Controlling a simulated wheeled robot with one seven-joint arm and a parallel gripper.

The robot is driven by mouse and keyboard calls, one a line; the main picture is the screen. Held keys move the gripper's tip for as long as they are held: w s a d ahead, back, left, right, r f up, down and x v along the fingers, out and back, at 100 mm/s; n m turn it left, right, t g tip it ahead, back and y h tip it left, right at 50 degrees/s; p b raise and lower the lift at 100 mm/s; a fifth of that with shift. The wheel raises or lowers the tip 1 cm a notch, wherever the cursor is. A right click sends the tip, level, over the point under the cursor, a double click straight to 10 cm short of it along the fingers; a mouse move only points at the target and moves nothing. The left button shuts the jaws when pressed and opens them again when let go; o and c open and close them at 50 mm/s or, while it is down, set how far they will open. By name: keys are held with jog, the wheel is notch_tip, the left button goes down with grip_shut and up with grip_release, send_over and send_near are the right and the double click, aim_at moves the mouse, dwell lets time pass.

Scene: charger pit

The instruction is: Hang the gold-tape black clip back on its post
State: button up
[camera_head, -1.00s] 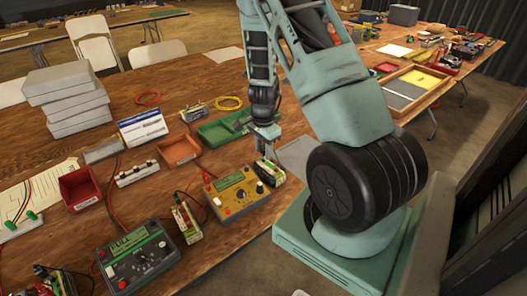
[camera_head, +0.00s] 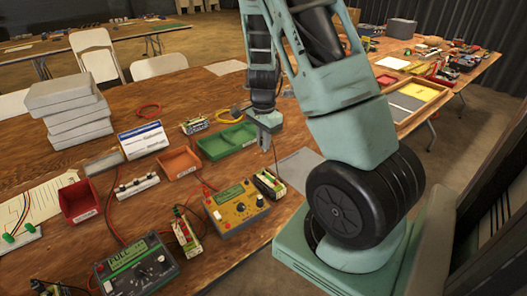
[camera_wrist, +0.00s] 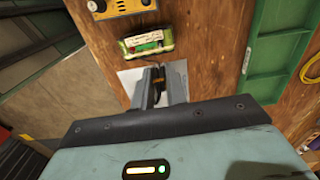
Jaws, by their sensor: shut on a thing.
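My gripper (camera_head: 268,141) is above the table, just beyond the green-and-white battery pack (camera_head: 269,184). In the wrist view its two grey fingers (camera_wrist: 159,88) are shut on a small dark clip (camera_wrist: 157,84) with a yellowish patch; the fingers hide most of it. A thin dark lead runs down from the gripper towards the pack in the head view. The pack (camera_wrist: 147,43) lies ahead of the fingers in the wrist view, apart from them. The yellow charger (camera_head: 236,207) stands beside the pack. I cannot make out the clip's post.
A grey mat (camera_head: 299,168) lies under and right of the gripper. A green tray (camera_head: 227,141) and an orange bin (camera_head: 180,162) stand to the left. A dark charger (camera_head: 135,265) and another battery pack (camera_head: 187,235) crowd the near edge.

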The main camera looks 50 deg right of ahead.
jog(key=shift+r, duration=0.6)
jog(key=shift+a+r+p, duration=0.1)
jog(key=shift+p, duration=0.2)
jog(key=w+a+f+p, duration=0.1)
jog(key=a, duration=0.6)
jog(key=shift+a+f, duration=0.2)
jog(key=shift+f, duration=0.2)
jog(key=shift+f, duration=0.1)
jog(key=shift+f+b, duration=2.7)
jog(key=shift+f, duration=0.75)
jog(key=shift+f, duration=0.15)
